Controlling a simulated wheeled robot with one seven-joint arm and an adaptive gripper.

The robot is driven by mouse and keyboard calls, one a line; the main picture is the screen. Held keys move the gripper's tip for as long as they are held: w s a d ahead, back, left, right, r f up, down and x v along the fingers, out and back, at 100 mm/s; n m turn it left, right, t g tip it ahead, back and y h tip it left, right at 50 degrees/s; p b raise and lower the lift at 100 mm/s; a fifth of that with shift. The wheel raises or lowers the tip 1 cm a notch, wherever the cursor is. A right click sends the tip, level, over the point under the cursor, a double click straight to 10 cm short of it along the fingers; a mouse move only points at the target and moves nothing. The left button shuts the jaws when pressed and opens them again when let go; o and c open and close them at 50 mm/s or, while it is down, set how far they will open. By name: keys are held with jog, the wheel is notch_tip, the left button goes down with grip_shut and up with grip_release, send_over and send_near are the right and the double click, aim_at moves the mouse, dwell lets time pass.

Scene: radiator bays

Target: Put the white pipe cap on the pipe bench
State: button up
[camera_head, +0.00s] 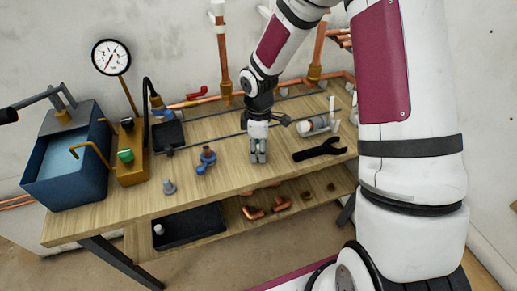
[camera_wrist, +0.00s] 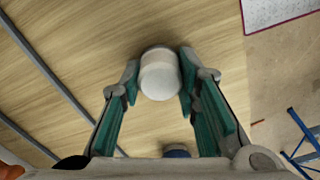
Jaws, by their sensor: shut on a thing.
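The white pipe cap (camera_wrist: 160,74) is a short, round-ended cylinder between my fingertips in the wrist view. My gripper (camera_wrist: 159,82) is shut on it, one finger with a green inner face on each side. In the head view my gripper (camera_head: 258,156) points down over the middle of the wooden pipe bench (camera_head: 225,178). The cap is hard to make out there among the fingers. The bench top also fills much of the wrist view (camera_wrist: 70,30). I cannot tell whether the cap touches the wood.
A blue-and-copper valve (camera_head: 205,160) and a grey fitting (camera_head: 169,187) stand left of my gripper. A black wrench (camera_head: 320,149) and white fittings (camera_head: 317,124) lie right. A blue tank (camera_head: 68,160) stands far left. A black tray (camera_head: 188,227) is on the lower shelf.

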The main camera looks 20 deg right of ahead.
jog(key=shift+f, duration=0.1)
jog(key=o, duration=0.9)
jog(key=shift+o, duration=0.2)
notch_tip(320, 180, up, 12)
jog(key=s+d+r+m+t+h, duration=0.2)
jog(key=s+r+m, duration=0.5)
jog(key=s+r, duration=0.65)
jog(key=s+r+m+t+y, duration=0.1)
jog(key=s+r+m, duration=0.1)
jog(key=s, duration=0.4)
jog(key=s+a+r+m+t+y, duration=0.1)
jog(key=s+r+m, duration=0.1)
jog(key=s+m, duration=0.2)
jog(key=s+p, duration=0.1)
jog(key=s, duration=0.2)
jog(key=shift+a, duration=0.15)
